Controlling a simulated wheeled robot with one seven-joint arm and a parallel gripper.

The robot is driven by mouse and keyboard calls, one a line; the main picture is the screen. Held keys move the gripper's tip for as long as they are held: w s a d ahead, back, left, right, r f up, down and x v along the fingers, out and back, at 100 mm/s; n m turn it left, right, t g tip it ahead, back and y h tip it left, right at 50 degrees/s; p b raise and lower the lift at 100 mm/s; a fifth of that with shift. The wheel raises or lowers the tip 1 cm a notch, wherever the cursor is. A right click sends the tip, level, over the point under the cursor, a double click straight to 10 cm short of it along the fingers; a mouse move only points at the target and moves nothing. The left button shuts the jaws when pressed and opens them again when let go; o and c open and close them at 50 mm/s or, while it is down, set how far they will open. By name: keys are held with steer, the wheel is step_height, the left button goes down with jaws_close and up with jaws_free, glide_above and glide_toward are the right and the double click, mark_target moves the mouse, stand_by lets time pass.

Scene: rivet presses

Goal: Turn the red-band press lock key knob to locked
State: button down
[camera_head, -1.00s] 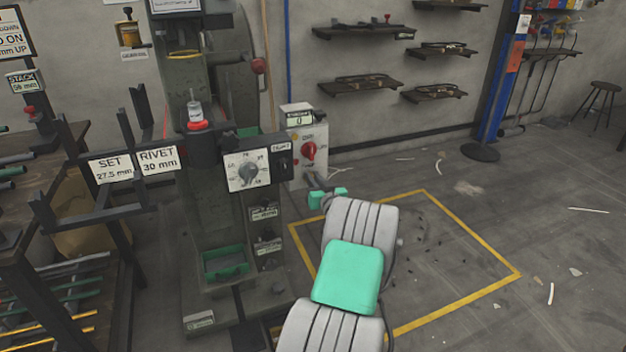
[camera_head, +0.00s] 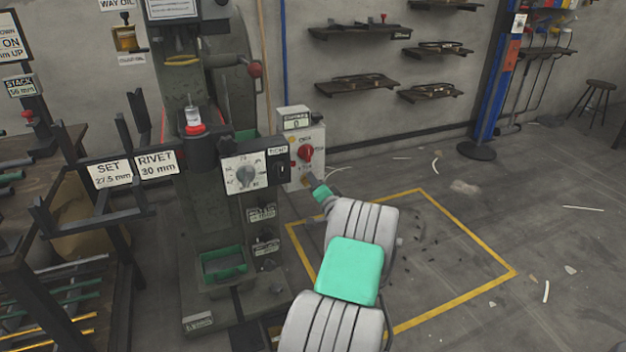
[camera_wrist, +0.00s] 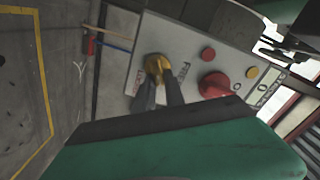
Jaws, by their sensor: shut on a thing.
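The press (camera_head: 205,215) stands left of centre with a red ring (camera_head: 194,129) on its front. On its right side is a pale control box (camera_head: 318,142) with a red knob (camera_head: 305,153). In the wrist view, the brass-yellow lock key knob (camera_wrist: 156,64) sits on the box's panel, between two small labels. One label seems to read FREE; the other is too blurred to read surely. My gripper (camera_wrist: 158,92) is shut on the key knob, its dark fingers hiding the lower part. My gripper (camera_head: 315,186) also reaches the box's lower edge in the head view.
In the wrist view, the large red knob (camera_wrist: 213,85) and a red button (camera_wrist: 208,54) are close to my fingers. A dial panel (camera_head: 246,174) is left of the box. A rack with signs (camera_head: 130,170) stands at left. The yellow-outlined floor (camera_head: 440,250) is mostly clear.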

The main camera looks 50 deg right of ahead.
steer(key=shift+s+d+f+m+p, duration=0.15)
steer(key=shift+m+p, duration=0.2)
steer(key=shift+m, duration=0.7)
steer(key=shift+w+a+f+m+p, duration=0.15)
steer(key=shift+m+p, duration=0.15)
steer(key=shift+m, duration=0.8)
steer(key=shift+s+d+f+m+p, duration=0.15)
steer(key=shift+m+p, duration=0.2)
steer(key=shift+m, duration=0.7)
steer(key=c, duration=1.4)
jaws_free()
steer(key=p+v, duration=0.1)
steer(key=v, duration=0.6)
steer(key=shift+s+a, duration=0.25)
steer(key=shift+s, duration=0.05)
